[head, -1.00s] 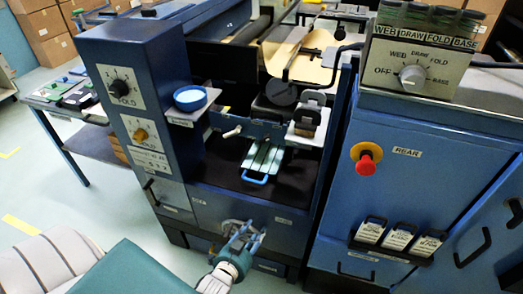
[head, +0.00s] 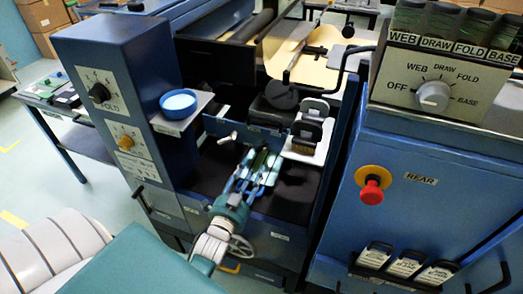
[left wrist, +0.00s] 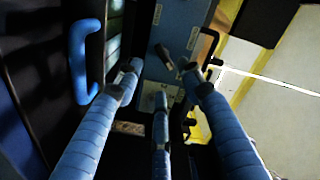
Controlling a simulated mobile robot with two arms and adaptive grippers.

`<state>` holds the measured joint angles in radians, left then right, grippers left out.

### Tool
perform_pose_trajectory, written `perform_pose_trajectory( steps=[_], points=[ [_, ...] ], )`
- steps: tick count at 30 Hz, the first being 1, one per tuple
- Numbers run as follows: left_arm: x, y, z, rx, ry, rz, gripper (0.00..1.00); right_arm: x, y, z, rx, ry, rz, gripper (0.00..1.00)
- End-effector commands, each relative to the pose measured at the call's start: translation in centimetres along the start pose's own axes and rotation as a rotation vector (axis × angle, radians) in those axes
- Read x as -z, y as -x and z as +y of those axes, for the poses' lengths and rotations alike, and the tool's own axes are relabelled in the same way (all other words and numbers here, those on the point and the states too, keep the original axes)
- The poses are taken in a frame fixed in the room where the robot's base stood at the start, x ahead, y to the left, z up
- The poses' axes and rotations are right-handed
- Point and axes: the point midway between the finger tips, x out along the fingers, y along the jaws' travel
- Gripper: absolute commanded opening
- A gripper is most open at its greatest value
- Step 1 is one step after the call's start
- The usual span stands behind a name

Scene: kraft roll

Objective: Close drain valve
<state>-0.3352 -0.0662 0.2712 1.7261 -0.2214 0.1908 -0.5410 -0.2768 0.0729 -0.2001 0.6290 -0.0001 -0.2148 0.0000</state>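A small light lever (head: 228,138) sticks out of the blue front panel above the dark bay in the head view. A spoked handwheel (head: 238,247) shows lower down, partly behind my left arm. I cannot read a label that tells which one is the drain valve. My left gripper (head: 258,160) reaches into the bay, right of and below the lever, over a tray with green strips (head: 262,158). In the left wrist view its fingers (left wrist: 160,80) are spread, with nothing visibly held. A lever-like part (left wrist: 164,55) lies beyond the fingertips. My right gripper is out of view.
A blue bowl (head: 178,103) sits on a side shelf left of the bay. A holder with dark handles (head: 308,135) stands at right. A red stop button (head: 371,190) is on the right cabinet. A blue handle (left wrist: 82,60) is left of the fingers.

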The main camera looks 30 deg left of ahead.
Motion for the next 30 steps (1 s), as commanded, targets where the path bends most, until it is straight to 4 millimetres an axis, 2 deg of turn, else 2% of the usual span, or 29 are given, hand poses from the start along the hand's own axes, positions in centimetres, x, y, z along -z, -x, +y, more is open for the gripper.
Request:
perform_pose_trajectory(
  steps=[3,6,8,11,16,20,26,30],
  points=[
    [0.2,-2.5,-0.2,0.002,0.000,0.003,0.39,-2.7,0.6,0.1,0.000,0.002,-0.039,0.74],
    [0.2,-4.5,-0.2,0.002,0.000,0.003,0.39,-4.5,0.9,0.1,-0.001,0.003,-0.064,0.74],
    [0.2,-5.6,-0.2,0.002,0.001,0.002,0.39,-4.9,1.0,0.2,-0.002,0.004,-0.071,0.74],
    [0.1,-7.0,-0.1,0.001,0.002,0.001,0.39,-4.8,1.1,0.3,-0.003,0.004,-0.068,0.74],
    [0.1,-8.6,-0.1,0.000,0.001,0.001,0.39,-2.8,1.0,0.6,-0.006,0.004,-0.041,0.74],
    [0.0,-8.9,-0.1,0.000,0.001,0.000,0.39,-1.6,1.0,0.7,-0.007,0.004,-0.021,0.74],
    [0.0,-8.9,0.0,0.000,0.001,0.000,0.39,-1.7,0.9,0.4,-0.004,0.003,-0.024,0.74],
    [0.0,-8.9,0.0,0.000,0.001,0.000,0.13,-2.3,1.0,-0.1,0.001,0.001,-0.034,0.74]
  ],
)
